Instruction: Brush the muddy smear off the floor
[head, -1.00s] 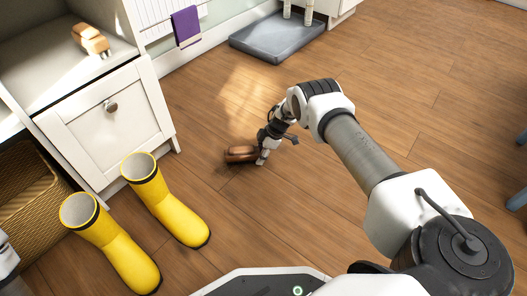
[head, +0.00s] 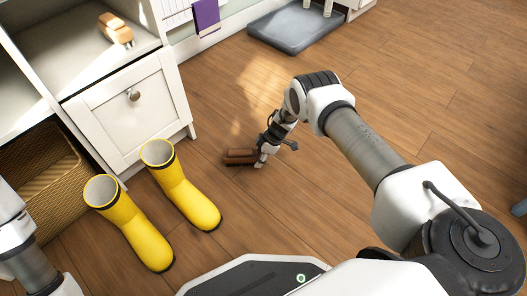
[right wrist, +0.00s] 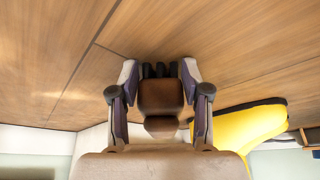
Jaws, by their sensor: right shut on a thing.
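My right gripper (head: 262,160) is low over the wooden floor, shut on a brown brush (head: 239,157). The brush is down at the floor, just left of the fingertips. In the right wrist view the brush (right wrist: 161,96) sits between the two fingers, with dark bristles at its far end toward the floor. I cannot make out a muddy smear; the brush and gripper may cover it. Part of my left arm shows at the left edge, but its gripper is not visible.
Yellow rubber boots (head: 183,195) stand left of the brush, before a white cabinet (head: 133,115) and a wicker basket (head: 45,180). A wooden brush-like thing (head: 115,30) lies on the cabinet shelf. A grey tray (head: 297,27) is at the back.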

